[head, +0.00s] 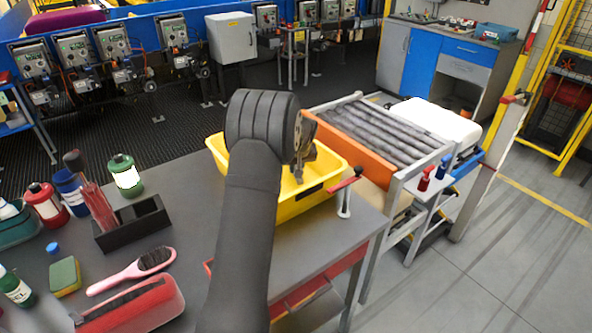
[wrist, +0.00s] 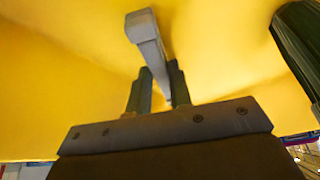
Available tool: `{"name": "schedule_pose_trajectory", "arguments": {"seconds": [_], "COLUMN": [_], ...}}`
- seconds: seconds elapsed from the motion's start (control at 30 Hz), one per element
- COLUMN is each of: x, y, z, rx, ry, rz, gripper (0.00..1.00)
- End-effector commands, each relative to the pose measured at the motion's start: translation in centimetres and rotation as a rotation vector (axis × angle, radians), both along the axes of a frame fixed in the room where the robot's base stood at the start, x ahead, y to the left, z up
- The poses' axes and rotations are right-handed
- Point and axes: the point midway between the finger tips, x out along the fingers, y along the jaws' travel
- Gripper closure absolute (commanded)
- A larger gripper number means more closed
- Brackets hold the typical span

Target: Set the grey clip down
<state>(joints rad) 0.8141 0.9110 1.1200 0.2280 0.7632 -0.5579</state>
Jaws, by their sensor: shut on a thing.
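The grey clip (wrist: 149,32) is a long grey bar in the wrist view, with one end between the fingers of my gripper (wrist: 160,76). The gripper is shut on it. Yellow surface of the yellow tray (wrist: 60,60) fills most of the background there. In the head view my gripper (head: 299,172) points down into the yellow tray (head: 292,212) at the table's right end. My arm covers part of the tray, and I cannot make out the clip in this view. Whether the clip touches the tray is not clear.
A roller conveyor (head: 375,135) with an orange end stands behind the tray. A red-handled lever (head: 345,187) is at the tray's right. A black holder (head: 135,222), pink brush (head: 133,270), red case (head: 135,308) and several bottles crowd the table's left.

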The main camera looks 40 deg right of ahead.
Motion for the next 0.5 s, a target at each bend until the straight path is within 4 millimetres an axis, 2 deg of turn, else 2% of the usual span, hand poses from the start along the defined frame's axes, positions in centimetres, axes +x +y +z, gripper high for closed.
{"name": "schedule_pose_trajectory", "arguments": {"seconds": [0.03, 0.1, 0.43, 0.47, 0.5], "x": [-0.03, 0.00, 0.00, 0.01, 0.01], "y": [0.03, 0.01, 0.00, 0.00, 0.00], "z": [-0.83, -1.23, -1.54, -1.53, -1.51], "rx": [0.002, 0.000, 0.000, 0.000, 0.000], "ry": [0.001, -0.001, 0.000, 0.000, 0.000], "rz": [-0.001, 0.000, 0.000, 0.000, 0.000], "gripper": [1.00, 1.00, 1.00, 0.77, 0.69]}}
